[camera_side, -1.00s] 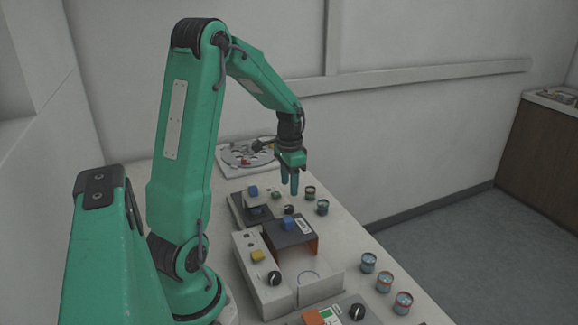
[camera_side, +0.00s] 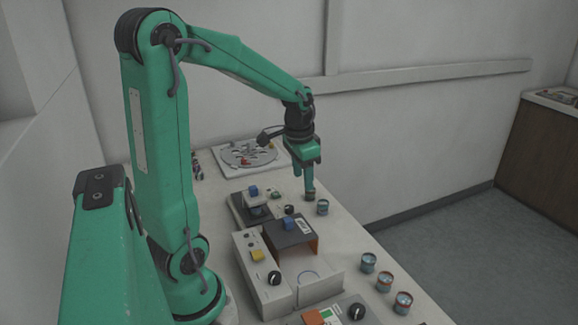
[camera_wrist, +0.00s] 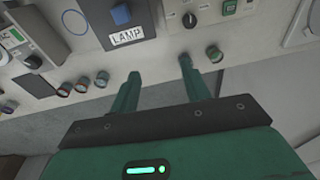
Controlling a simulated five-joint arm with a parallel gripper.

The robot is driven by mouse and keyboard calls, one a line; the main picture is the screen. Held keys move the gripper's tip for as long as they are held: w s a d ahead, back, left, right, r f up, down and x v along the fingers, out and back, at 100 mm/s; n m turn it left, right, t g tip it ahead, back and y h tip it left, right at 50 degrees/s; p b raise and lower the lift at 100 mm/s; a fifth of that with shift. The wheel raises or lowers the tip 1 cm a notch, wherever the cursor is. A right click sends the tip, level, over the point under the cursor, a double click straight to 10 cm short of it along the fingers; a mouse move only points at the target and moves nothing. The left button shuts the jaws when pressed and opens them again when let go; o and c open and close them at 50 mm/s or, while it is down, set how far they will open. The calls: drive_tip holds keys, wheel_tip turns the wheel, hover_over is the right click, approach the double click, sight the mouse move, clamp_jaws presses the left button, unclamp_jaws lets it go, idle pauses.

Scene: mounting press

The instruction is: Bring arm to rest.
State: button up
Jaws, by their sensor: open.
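My gripper (camera_side: 309,186) is green and points down at the far right edge of the bench, close to two small dark-topped pots. In the side view its fingertips overlap the farther pot, and I cannot tell whether they touch it. In the wrist view my gripper (camera_wrist: 158,75) has its two fingers spread apart with nothing between them. One pot (camera_wrist: 214,54) shows just beyond the right fingertip. Another pot (camera_wrist: 184,60) is partly hidden behind the right finger. The nearer pot (camera_side: 322,207) stands upright in the side view.
A grey-topped press unit (camera_side: 290,233) with a blue button and a smaller unit (camera_side: 240,210) stand mid-bench. Several more pots (camera_side: 384,282) line the right edge. A round holder plate (camera_side: 250,156) lies at the back. A wall runs behind the bench.

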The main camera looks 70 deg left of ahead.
drive_tip(key=s+d+r+t, duration=0.2)
drive_tip(key=s+d+r, duration=0.1)
drive_tip(key=d, duration=0.5)
drive_tip(key=s+d+r+t, duration=0.2)
drive_tip(key=s+d+r, duration=0.2)
drive_tip(key=s+d, duration=0.2)
drive_tip(key=shift+s+d+r+h, duration=0.3)
drive_tip(key=shift+d+h, duration=0.1)
drive_tip(key=shift+d, duration=0.7)
